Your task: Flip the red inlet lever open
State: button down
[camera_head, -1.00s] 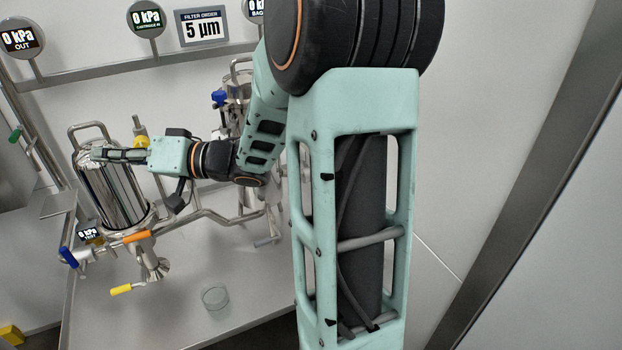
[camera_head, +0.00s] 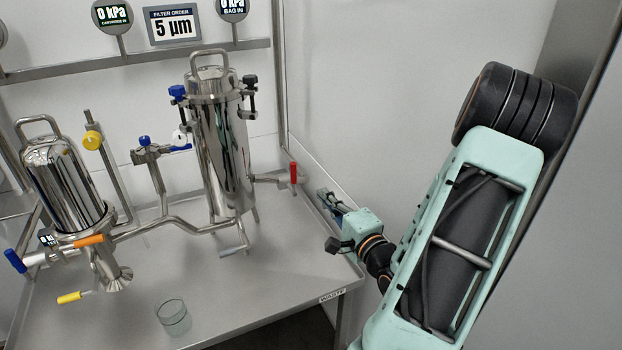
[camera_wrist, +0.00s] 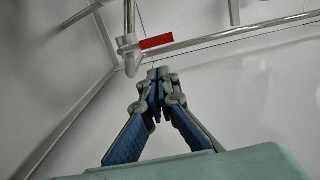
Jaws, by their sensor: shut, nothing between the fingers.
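The red inlet lever (camera_head: 293,173) stands upright on a short steel pipe at the right side of the tall steel filter housing (camera_head: 222,150). In the wrist view the red lever (camera_wrist: 157,42) shows at top centre, beyond my fingertips and apart from them. My gripper (camera_head: 322,194) is just right of and a little below the lever in the head view, pointing up and left. It also shows in the wrist view (camera_wrist: 155,78), with its fingers shut and nothing held.
A shorter steel housing (camera_head: 66,185) with an orange handle (camera_head: 89,240) and a blue handle (camera_head: 15,260) stands at the left. A yellow handle (camera_head: 69,297) and a glass beaker (camera_head: 174,317) are near the front. A wall (camera_head: 390,90) rises behind my arm.

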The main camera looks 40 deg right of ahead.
jog(key=shift+w, duration=0.15)
jog(key=w+d+b, duration=0.1)
jog(key=w+b, duration=0.2)
jog(key=w, duration=0.6)
jog(key=shift+w+d, duration=0.3)
jog(key=shift+d, duration=0.1)
